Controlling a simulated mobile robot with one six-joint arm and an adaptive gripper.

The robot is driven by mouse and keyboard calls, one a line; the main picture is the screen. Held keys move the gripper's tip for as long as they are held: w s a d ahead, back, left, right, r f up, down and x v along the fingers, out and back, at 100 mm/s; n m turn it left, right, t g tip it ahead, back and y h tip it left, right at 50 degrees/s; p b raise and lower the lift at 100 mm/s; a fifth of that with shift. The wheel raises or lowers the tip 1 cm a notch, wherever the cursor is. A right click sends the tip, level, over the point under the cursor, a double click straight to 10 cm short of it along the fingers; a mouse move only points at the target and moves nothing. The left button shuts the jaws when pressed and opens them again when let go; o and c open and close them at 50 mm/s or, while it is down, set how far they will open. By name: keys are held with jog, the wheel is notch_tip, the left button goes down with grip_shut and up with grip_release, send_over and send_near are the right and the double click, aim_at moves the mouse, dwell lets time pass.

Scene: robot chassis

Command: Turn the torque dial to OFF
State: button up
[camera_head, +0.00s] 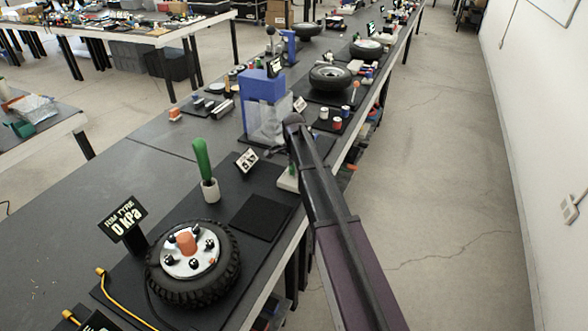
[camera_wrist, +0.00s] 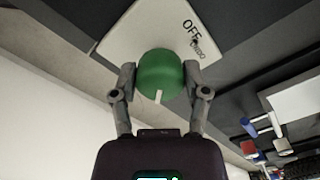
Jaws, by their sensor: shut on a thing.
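The torque dial is a round green knob (camera_wrist: 160,72) on a white plate (camera_wrist: 135,30), seen in the wrist view. A white pointer mark on the knob points down in the picture, toward my wrist. The word OFF (camera_wrist: 191,30) is printed on the plate to the upper right of the knob, with smaller text beside it. The mark does not point at OFF. My gripper (camera_wrist: 159,75) has one finger on each side of the knob and is shut on it. In the head view the white plate (camera_head: 288,183) shows beside my arm, which hides most of the dial and my gripper.
A tyre on a rim (camera_head: 195,262) with a pressure sign (camera_head: 122,218) stands at the front of the dark bench. A green-handled tool (camera_head: 204,165) and a blue stand (camera_head: 262,95) are near my arm. The aisle floor (camera_head: 440,190) on the right is clear.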

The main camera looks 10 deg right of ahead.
jog(key=shift+n, duration=0.4)
jog(key=n, duration=0.6)
jog(key=shift+s+d, duration=0.1)
jog(key=n, duration=0.3)
jog(key=shift+n, duration=0.3)
jog(key=n, duration=0.3)
jog(key=shift+n, duration=0.3)
jog(key=n, duration=0.7)
jog(key=shift+d, duration=0.1)
jog(key=n, duration=0.7)
jog(key=o, duration=1.1)
jog(key=shift+o, duration=0.2)
